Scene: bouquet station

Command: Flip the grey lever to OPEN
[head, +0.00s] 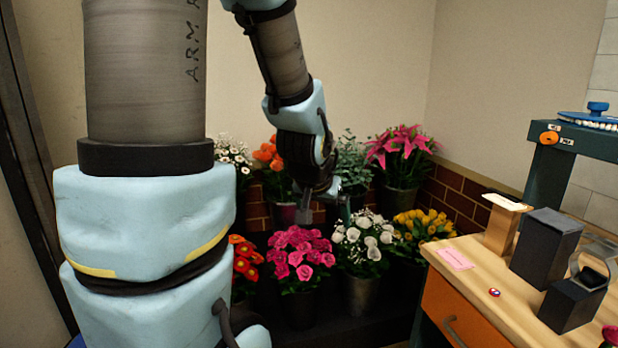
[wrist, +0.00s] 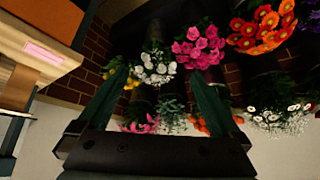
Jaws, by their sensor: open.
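I cannot make out a grey lever in either view. On the green frame at the right of the head view is an orange knob (head: 549,138) with small white labels, too small to read. My gripper (head: 322,212) hangs in front of the flower display, left of the workbench and well apart from it. In the wrist view my gripper (wrist: 160,98) has its two dark green fingers spread wide, with nothing between them. Flowers show beyond the fingers.
The wooden workbench (head: 480,285) at the right holds a dark box (head: 546,248), a black block (head: 572,304), a wooden block (head: 504,222) and a pink card (head: 455,258). Several flower buckets fill the corner, including pink blooms (head: 300,255) and white ones (head: 363,240).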

